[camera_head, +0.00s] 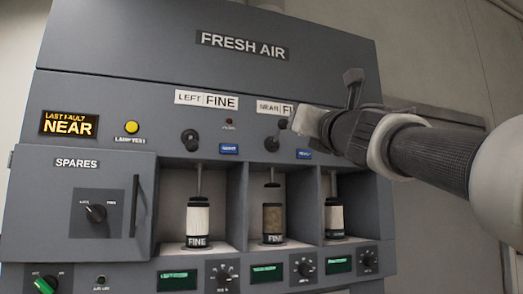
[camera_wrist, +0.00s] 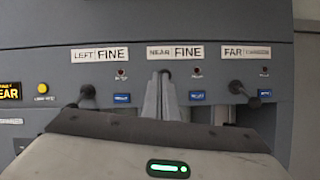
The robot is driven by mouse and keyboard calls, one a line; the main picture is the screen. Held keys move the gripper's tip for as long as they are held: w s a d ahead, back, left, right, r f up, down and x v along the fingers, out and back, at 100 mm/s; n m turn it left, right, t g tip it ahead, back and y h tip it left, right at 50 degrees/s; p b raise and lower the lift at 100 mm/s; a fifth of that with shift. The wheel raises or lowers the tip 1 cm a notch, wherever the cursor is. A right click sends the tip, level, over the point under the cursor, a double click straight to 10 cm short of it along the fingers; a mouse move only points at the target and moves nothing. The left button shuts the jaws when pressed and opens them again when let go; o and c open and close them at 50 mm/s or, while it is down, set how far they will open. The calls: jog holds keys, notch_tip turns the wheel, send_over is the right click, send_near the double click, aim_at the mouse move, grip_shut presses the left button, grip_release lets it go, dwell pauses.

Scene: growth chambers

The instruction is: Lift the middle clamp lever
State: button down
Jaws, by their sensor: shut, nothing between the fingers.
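The middle clamp lever (camera_head: 272,143) is a short dark lever with a round knob, below the NEAR FINE label on the grey panel. Its knob hangs low and toward the viewer in the head view. In the wrist view my gripper fingers mostly hide it. My gripper (camera_head: 303,121) reaches in from the right, just right of and above this lever. In the wrist view my gripper (camera_wrist: 165,90) has its two pale fingers together with nothing held, pointing at the panel below the NEAR FINE label (camera_wrist: 175,52). I cannot tell whether the fingers touch the lever.
The left lever (camera_head: 190,139) and the far lever (camera_wrist: 237,88) flank the middle one. Blue buttons (camera_wrist: 197,97) sit beside the levers. Below are open bays with a white left cartridge (camera_head: 198,218), a brown middle cartridge (camera_head: 273,218) and a white right cartridge (camera_head: 334,216).

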jog(key=shift+s+d+r+p, duration=0.15)
jog(key=shift+s+d+r, duration=0.1)
jog(key=shift+s, duration=0.45)
jog(key=shift+s+d+r+p, duration=0.15)
jog(key=shift+s+r, duration=0.15)
jog(key=shift+s, duration=0.35)
jog(key=shift+s+d+r+p, duration=0.1)
jog(key=shift+s+d+r, duration=0.15)
jog(key=shift+s, duration=0.45)
